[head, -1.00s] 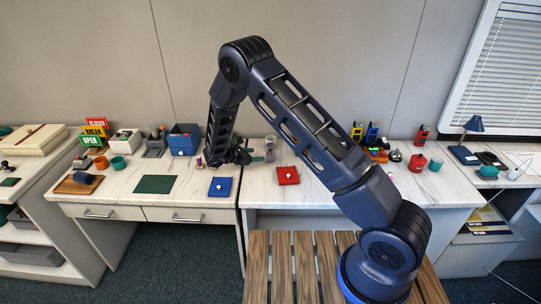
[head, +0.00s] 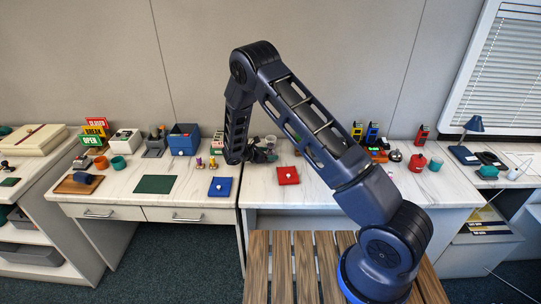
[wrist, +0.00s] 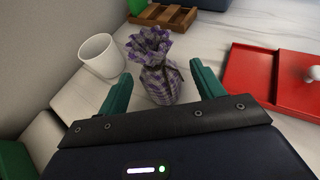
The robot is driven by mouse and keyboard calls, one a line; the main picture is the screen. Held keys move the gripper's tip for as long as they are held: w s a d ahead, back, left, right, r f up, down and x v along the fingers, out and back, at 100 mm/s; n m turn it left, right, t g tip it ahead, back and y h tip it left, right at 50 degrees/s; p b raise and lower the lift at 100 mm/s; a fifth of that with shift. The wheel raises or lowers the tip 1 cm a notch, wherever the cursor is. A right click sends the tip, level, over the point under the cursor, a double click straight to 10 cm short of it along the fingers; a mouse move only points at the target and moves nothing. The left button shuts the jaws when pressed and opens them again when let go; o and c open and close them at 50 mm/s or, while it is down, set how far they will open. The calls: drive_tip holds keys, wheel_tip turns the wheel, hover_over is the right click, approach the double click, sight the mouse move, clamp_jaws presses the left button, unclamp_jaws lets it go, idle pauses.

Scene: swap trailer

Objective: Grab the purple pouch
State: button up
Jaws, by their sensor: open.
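The purple pouch (wrist: 160,82) stands upright on the white tabletop in the wrist view, with checked cloth and a gathered, ruffled top. My gripper (wrist: 162,75) is open, with one green finger on each side of the pouch. The pouch shows between the fingers, and I cannot tell whether either finger touches it. In the head view my gripper (head: 262,152) is low over the back of the right-hand desk. The pouch is not clearly visible there, as the gripper covers that spot.
A white cup (wrist: 99,55) stands close to the pouch's left. A red tray (wrist: 270,88) with a white knob lies to the right. A wooden rack (wrist: 163,16) is beyond. In the head view, a blue tray (head: 220,187) lies left of the red one.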

drive_tip(key=c, duration=1.1)
drive_tip(key=shift+r, duration=0.1)
